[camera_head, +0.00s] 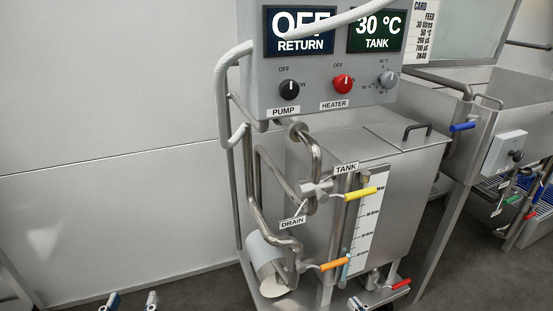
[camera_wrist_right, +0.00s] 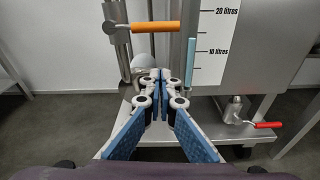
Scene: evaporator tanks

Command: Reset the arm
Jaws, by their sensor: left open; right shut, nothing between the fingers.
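My left gripper (camera_head: 131,301) shows only its two fingertips at the bottom left edge of the head view. They stand apart, open and empty, in front of the bare wall. My right gripper (camera_head: 359,303) is at the bottom edge, low in front of the tank stand. In the right wrist view its blue-padded fingers (camera_wrist_right: 161,76) meet at the tips, shut with nothing between them. They point towards the lower tank front, below the orange-handled valve (camera_wrist_right: 155,27). Most of both arms is out of view.
The steel tank (camera_head: 405,200) carries a level scale (camera_head: 366,225), a yellow valve handle (camera_head: 361,194) and a red valve handle (camera_head: 401,284). The control panel (camera_head: 320,75) reads OFF and 30 °C.

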